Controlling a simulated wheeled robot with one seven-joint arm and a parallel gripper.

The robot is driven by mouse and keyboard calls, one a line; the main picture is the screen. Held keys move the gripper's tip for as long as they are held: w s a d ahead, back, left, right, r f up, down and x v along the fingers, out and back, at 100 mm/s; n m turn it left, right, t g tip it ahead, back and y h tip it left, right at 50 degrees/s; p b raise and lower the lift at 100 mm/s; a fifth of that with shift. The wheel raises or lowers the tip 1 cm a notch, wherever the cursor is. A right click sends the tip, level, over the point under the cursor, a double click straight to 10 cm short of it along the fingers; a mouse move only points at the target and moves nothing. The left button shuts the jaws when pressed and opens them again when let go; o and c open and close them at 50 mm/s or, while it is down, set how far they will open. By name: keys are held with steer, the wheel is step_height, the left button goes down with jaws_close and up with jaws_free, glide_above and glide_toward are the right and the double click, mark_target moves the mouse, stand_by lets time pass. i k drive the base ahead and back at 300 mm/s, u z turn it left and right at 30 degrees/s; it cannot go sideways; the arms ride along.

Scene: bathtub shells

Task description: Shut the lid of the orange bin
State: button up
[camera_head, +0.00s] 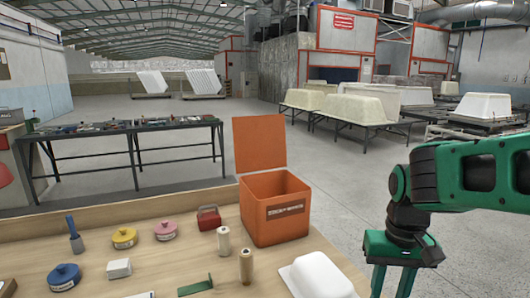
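The orange bin (274,214) stands on the wooden table near its right side, with a dark label on its front. Its orange lid (259,144) stands up from the back edge, tilted slightly back, so the bin is open. The inside of the bin is mostly hidden by the front wall. My gripper (391,284) is to the right of the bin, nearer the camera, pointing down. Its two green fingers are apart with nothing seen between them. The fingertips run out of the bottom of the picture. My gripper does not touch the bin or lid.
A white shell-shaped block (318,278) lies in front of the bin. A red box with a handle (208,217), a pink tin (166,230), a yellow tin (124,238) and a blue tin (63,277) are further left.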

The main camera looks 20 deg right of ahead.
mark_target(259, 141)
steer(key=z, duration=0.05)
steer(key=k, duration=0.25)
steer(key=z, duration=1.9)
steer(key=i, duration=3.2)
steer(key=u, duration=1.95)
